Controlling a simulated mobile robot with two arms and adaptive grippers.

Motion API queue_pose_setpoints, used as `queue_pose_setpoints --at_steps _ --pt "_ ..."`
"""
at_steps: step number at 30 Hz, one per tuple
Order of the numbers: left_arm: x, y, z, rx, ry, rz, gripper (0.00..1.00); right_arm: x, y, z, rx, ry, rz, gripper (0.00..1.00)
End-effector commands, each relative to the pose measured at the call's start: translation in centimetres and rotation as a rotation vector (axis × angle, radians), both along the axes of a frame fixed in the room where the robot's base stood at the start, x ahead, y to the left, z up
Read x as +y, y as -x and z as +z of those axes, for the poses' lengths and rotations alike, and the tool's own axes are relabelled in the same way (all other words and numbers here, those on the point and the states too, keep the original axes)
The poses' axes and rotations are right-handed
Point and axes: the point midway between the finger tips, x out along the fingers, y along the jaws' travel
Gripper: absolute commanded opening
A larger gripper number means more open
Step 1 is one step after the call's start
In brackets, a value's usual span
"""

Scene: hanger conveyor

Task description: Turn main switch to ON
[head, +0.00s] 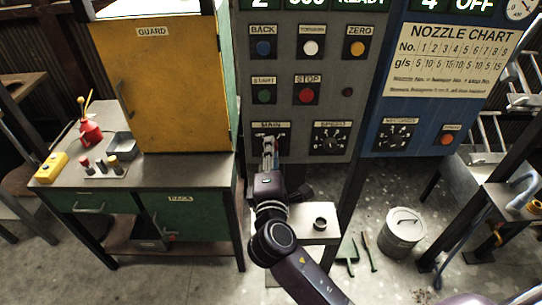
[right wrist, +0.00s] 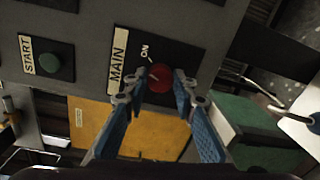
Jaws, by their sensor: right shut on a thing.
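The main switch is a round red knob (right wrist: 160,77) on a black plate in the right wrist view, beside a MAIN label (right wrist: 117,62) and an ON mark (right wrist: 145,51). A small pale mark shows at the knob's edge on the side towards ON; I cannot tell the exact setting. My right gripper (right wrist: 161,84) has its two blue-padded fingers on either side of the knob and is shut on it. In the head view my right gripper (head: 269,143) reaches up to the MAIN plate (head: 256,141) and covers the knob. My left gripper is not in view.
The speed dial (head: 331,139) is right of the switch on the same grey panel. The start button (head: 264,96) and stop button (head: 306,95) sit above. A yellow guard cabinet (head: 165,85) stands left.

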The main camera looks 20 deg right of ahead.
Motion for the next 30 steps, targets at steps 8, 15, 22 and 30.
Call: queue_pose_setpoints --at_steps 8,15,22,30 --pt "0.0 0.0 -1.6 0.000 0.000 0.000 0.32 -0.1 0.0 -0.3 -0.062 -0.219 -0.002 0.01" --pt "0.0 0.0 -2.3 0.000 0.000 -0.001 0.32 -0.1 0.1 -0.2 -0.097 -0.342 -0.002 0.01" --pt "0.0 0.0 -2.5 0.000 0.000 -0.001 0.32 -0.1 0.0 -0.1 -0.114 -0.401 -0.002 0.01" --pt "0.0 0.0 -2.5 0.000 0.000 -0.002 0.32 -0.1 0.0 -0.1 -0.117 -0.415 -0.001 0.01"
